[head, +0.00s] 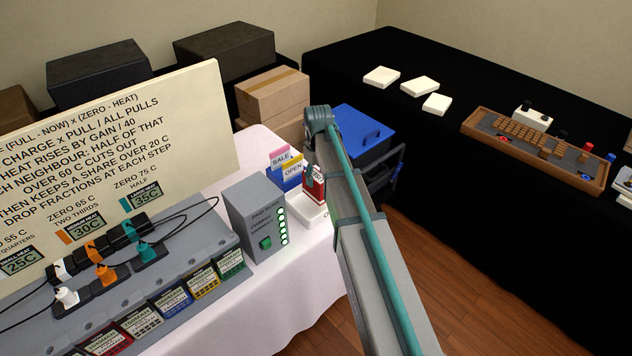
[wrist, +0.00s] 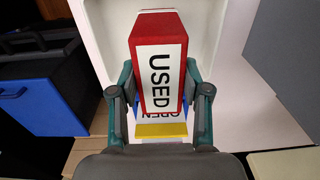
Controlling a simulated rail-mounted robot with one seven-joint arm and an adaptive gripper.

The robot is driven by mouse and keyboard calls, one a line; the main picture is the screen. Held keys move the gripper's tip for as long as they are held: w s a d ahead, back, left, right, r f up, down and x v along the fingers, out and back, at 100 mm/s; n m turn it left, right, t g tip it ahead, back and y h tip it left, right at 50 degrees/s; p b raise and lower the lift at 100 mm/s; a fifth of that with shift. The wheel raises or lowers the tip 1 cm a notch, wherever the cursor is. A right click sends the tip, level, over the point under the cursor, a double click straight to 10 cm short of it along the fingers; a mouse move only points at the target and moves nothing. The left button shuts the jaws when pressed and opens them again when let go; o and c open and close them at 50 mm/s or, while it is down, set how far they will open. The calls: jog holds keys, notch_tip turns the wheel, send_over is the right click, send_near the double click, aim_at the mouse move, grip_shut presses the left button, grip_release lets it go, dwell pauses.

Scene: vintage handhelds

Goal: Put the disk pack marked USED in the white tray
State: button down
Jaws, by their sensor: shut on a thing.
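The disk pack marked USED (wrist: 160,75) is red with a white label. It is between the fingers of my gripper (wrist: 162,98), which is shut on it, and its label faces the wrist camera. In the head view the red pack (head: 314,186) shows partly behind my arm, above or at the white tray (head: 308,209). In the wrist view the white tray (wrist: 92,28) lies behind the pack. I cannot tell whether the pack touches the tray. In the head view my arm hides most of my gripper and part of the tray.
A blue holder (head: 284,181) with SALE and OPEN cards stands beside the tray. A grey charger box (head: 254,218) with green lights is to the left. A blue-lidded black case (head: 358,130) stands behind. White tablecloth (head: 300,275) is bare in front of the tray.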

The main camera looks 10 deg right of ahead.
jog(key=shift+w+f, duration=0.3)
jog(key=shift+f+p, duration=0.85)
jog(key=shift+f, duration=0.8)
jog(key=shift+f, duration=0.1)
jog(key=c, duration=0.5)
grip_release()
jog(key=shift+c, duration=0.2)
notch_tip(320, 180, up, 12)
jog(key=b, duration=0.3)
jog(key=shift+d, duration=0.1)
